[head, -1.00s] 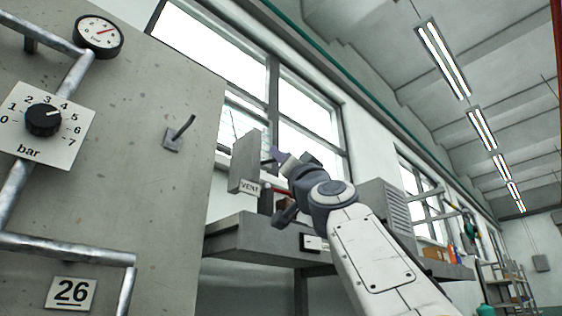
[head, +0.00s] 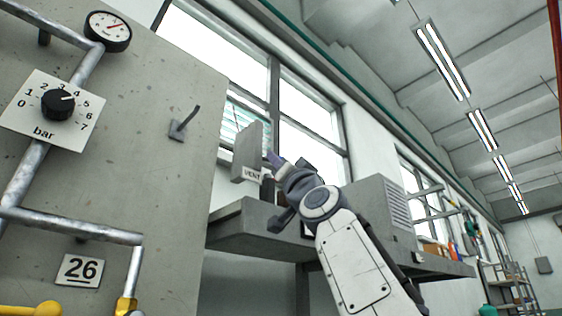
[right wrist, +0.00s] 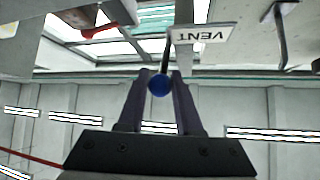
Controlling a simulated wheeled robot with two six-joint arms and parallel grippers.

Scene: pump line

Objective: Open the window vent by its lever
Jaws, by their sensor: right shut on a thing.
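The vent lever shows in the right wrist view as a thin dark rod with a blue ball knob (right wrist: 159,86). My right gripper (right wrist: 161,76) is shut on it, one finger on each side of the knob. In the head view the right gripper (head: 271,158) is beside a grey upright box (head: 247,147) with a VENT label (head: 252,174); the lever is mostly hidden there. The label also shows upside down in the right wrist view (right wrist: 205,37). Behind the box, teal-striped slats (head: 234,117) show in the window. My left gripper is not in view.
A grey panel with a gauge (head: 108,31), a bar dial (head: 58,105), pipes and a small lever (head: 184,122) fills the left. A grey shelf (head: 243,226) runs below the vent box. A louvred grey cabinet (head: 378,206) stands right of my gripper.

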